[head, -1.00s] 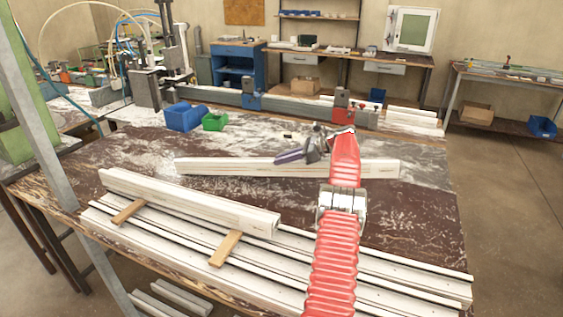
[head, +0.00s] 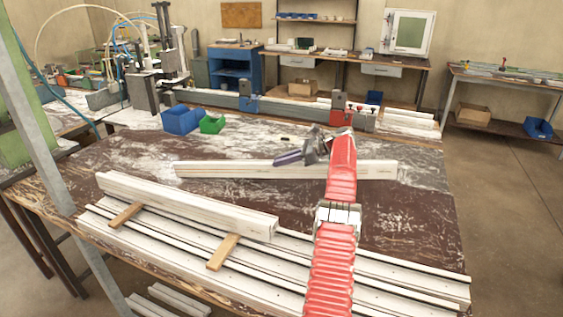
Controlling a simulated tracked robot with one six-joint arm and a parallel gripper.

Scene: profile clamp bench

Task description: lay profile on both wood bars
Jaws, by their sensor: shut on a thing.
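A long white profile (head: 240,170) lies across the middle of the table, or just above it; I cannot tell which. My gripper (head: 290,158) is at its upper edge, left of my red arm, and is shut on it. The arm hides part of the profile towards its right end. Two short wood bars, a left one (head: 124,215) and a right one (head: 222,254), lie crosswise over long white profiles at the front. Another white profile (head: 185,204) rests across the rear part of both bars. The front parts of the bars are bare.
Long flat white profiles (head: 390,281) lie along the table's front edge under the bars. A blue bin (head: 181,120) and a green bin (head: 212,124) stand at the back left. A grey post (head: 40,130) rises at the left. The brown tabletop (head: 415,215) is clear at the right.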

